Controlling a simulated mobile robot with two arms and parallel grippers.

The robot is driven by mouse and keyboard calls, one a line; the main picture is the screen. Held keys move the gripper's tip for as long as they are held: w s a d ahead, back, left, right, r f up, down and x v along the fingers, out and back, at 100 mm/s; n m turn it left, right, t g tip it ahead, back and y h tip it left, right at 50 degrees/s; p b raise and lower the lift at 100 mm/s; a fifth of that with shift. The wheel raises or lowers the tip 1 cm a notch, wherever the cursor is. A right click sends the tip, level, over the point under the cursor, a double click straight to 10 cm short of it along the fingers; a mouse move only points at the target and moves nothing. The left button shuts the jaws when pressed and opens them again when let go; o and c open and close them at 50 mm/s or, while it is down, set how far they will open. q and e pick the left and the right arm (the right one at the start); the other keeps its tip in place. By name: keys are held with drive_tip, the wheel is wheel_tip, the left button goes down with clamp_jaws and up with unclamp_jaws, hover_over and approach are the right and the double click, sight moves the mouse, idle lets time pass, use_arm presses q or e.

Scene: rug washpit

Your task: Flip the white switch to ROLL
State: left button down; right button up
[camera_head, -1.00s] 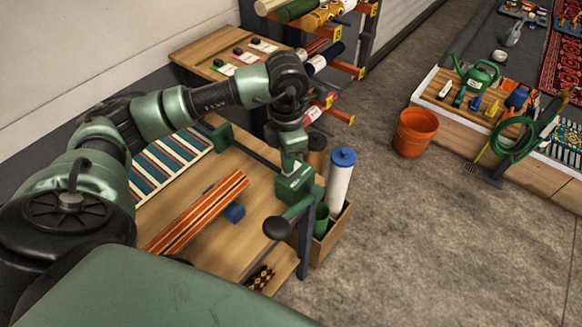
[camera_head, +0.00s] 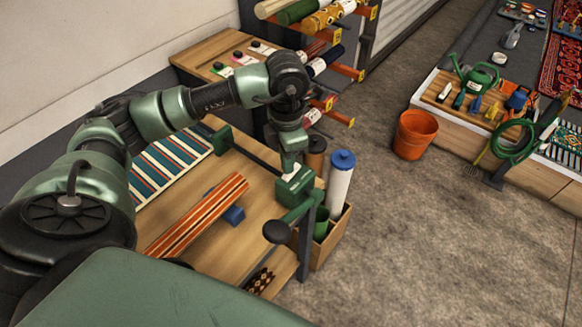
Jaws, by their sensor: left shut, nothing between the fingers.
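A roller frame stands on the wooden bench, with a dark rod running to a green end block (camera_head: 296,186). A green crank with a black knob (camera_head: 276,231) hangs from this block. A small pale patch shows on top of the block, just under my left gripper (camera_head: 293,165). I cannot make out the white switch, its lettering or its position there. My left gripper points down at the block and is shut, with nothing held. Its fingertips are small and partly merge with the block, so I cannot tell whether they touch it. My right gripper is out of view.
A striped orange roll (camera_head: 198,214) and a blue block (camera_head: 233,215) lie on the bench (camera_head: 212,262). A blue-capped white roll (camera_head: 340,185) stands in a wooden box right of the end block. An orange bucket (camera_head: 415,135) stands on open floor.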

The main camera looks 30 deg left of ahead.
use_arm(q)
drive_tip(key=shift+s+r+p, duration=0.1)
drive_tip(key=shift+r+p, duration=1.2)
drive_tip(key=shift+r, duration=1.35)
drive_tip(key=shift+f, duration=0.1)
